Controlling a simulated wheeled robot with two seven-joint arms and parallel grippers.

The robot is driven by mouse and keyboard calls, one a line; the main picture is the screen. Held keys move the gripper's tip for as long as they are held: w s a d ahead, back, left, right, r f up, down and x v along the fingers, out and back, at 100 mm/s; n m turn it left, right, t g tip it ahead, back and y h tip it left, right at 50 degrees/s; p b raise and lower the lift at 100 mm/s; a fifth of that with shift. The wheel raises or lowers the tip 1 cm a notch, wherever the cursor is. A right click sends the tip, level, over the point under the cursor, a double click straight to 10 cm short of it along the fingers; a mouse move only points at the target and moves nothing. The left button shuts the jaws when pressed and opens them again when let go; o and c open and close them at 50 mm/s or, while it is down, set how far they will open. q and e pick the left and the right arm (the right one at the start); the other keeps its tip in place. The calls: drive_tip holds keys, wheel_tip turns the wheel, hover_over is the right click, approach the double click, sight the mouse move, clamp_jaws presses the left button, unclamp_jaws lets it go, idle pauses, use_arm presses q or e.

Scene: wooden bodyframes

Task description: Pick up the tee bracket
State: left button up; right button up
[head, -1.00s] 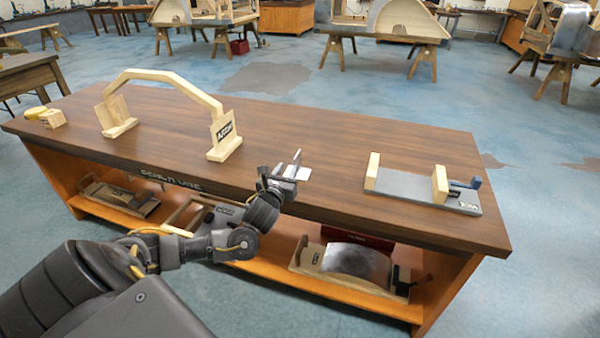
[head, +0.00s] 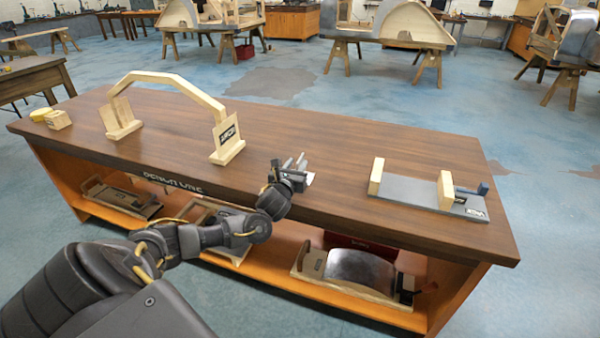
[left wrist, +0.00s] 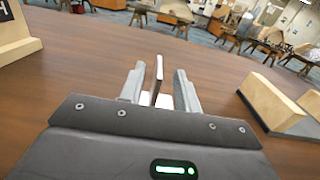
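The tee bracket (left wrist: 157,78) shows in the left wrist view as a thin upright plate with a pale flat part at its foot, on the brown tabletop. My left gripper (left wrist: 160,86) is open, with one finger on each side of the upright plate and a visible gap to each. In the head view my left gripper (head: 294,163) is low over the front part of the bench and covers most of the bracket; a pale bit of the bracket (head: 309,178) shows beside the fingers. My right gripper is not in view.
On the bench (head: 330,140), a wooden arch frame (head: 170,80) stands to the left and a grey clamp fixture with wooden blocks (head: 410,190) to the right. The tabletop behind my gripper is clear.

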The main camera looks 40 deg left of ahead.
sight(300, 158)
use_arm(q)
drive_tip(key=x, duration=0.4)
drive_tip(key=shift+w+a+f, duration=0.1)
drive_tip(key=shift+w, duration=0.15)
drive_tip(key=shift+c, duration=0.2)
clamp_jaws()
